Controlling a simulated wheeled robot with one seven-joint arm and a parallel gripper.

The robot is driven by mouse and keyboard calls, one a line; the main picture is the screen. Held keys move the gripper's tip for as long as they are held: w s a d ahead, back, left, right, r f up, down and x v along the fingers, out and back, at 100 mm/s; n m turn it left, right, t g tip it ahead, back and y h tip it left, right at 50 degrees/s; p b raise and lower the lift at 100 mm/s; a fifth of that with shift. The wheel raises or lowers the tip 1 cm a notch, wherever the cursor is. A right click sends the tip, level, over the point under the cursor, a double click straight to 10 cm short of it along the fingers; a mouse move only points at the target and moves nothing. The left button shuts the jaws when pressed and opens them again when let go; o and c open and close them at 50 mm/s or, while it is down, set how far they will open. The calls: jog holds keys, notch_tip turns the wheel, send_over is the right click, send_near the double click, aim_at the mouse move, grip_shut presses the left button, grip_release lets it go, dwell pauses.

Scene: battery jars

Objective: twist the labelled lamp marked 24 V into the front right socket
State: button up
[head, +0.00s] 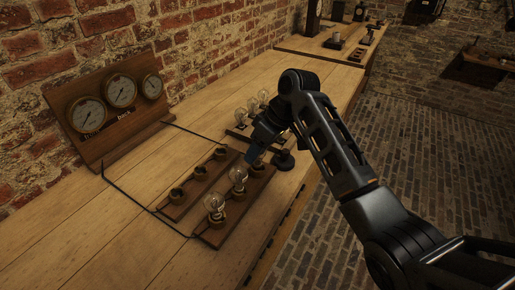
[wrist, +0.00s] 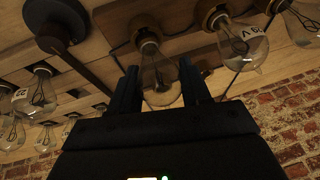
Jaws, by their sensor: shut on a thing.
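My gripper (wrist: 161,88) is shut on a clear glass lamp (wrist: 160,75), with one finger on each side of the bulb. The lamp's base points at a socket on the wooden board in the wrist view; whether it is seated I cannot tell. No label shows on its visible side. In the head view my gripper (head: 254,152) is over the right end of the front socket strip (head: 213,238), at the front right socket (head: 258,169), and mostly hides the lamp. Two other lamps (head: 215,203) (head: 238,175) stand in the front strip's other sockets.
The back strip (head: 170,211) holds several empty sockets. More lamps (head: 252,106) stand on a rack behind my gripper. A round black piece (head: 284,160) stands close right of the strip. A gauge board (head: 110,108) is at left, with cables along the bench.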

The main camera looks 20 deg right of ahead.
jog(key=shift+f, duration=0.4)
dwell(0.8)
jog(key=shift+s+m+t+h+p, duration=0.1)
jog(key=shift+m+t+h+p, duration=0.2)
jog(key=shift+m+p, duration=0.8)
jog(key=shift+m+t+h+p, duration=0.3)
jog(key=shift+m+p, duration=0.6)
jog(key=shift+p, duration=0.35)
jog(key=shift+m+t+h+p, duration=0.35)
jog(key=shift+m+p, duration=0.3)
jog(key=shift+m, duration=0.55)
jog(key=shift+a+m+h, duration=0.1)
jog(key=shift+m+h, duration=0.45)
jog(key=shift+m, duration=0.45)
jog(key=m+h, duration=0.1)
jog(key=m, duration=0.2)
jog(key=shift+t, duration=0.25)
jog(key=shift+m+h, duration=0.4)
jog(key=shift+m, duration=0.3)
